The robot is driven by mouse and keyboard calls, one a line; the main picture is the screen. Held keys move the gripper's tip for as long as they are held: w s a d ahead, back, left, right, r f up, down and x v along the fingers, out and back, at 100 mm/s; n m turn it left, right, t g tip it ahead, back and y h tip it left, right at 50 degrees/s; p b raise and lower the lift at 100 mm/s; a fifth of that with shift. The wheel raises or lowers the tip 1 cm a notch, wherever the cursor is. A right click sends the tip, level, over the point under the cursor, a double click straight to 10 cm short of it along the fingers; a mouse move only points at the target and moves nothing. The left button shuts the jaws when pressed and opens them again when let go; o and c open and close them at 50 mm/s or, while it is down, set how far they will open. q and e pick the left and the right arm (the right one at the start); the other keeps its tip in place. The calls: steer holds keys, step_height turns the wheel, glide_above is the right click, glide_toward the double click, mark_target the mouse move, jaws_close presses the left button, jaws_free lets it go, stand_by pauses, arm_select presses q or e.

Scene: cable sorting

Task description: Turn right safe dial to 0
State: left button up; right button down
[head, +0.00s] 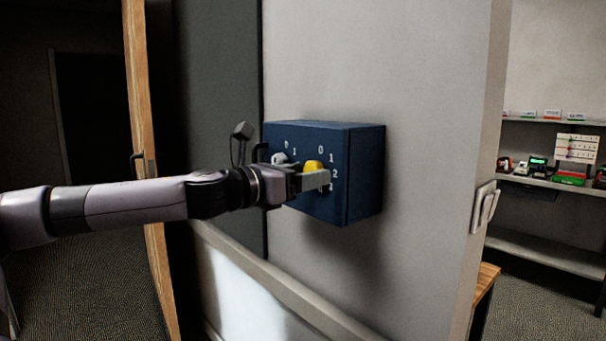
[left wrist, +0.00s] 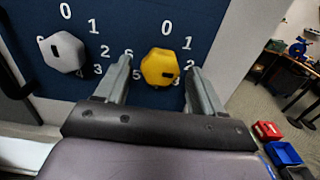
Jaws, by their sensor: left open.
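A dark blue safe box (head: 362,175) is fixed to the grey wall, with white numbers on its face. The right dial is yellow (head: 313,165); it also shows in the left wrist view (left wrist: 160,67), below a white 0, with a dark mark at its lower right. The number it is set to is unclear. A grey dial (left wrist: 62,52) sits to its left. My left gripper (head: 312,178) is open, with one finger on each side of the yellow dial in the left wrist view (left wrist: 160,68). I cannot tell whether the fingers touch it. My right gripper is out of view.
A dark handle (left wrist: 14,84) is at the box's left edge. A light switch (head: 485,206) is on the wall's end, right of the box. Shelves (head: 555,184) with small items stand farther right. A wood-edged door (head: 140,120) is at left.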

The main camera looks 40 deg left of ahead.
arm_select(q)
steer(key=c, duration=1.1)
steer(key=shift+o, duration=0.2)
steer(key=shift+n, duration=0.3)
steer(key=n, duration=1.7)
steer(key=shift+r+p, duration=0.1)
steer(key=shift+p, duration=0.3)
steer(key=shift+d+n, duration=0.1)
steer(key=shift+n, duration=0.2)
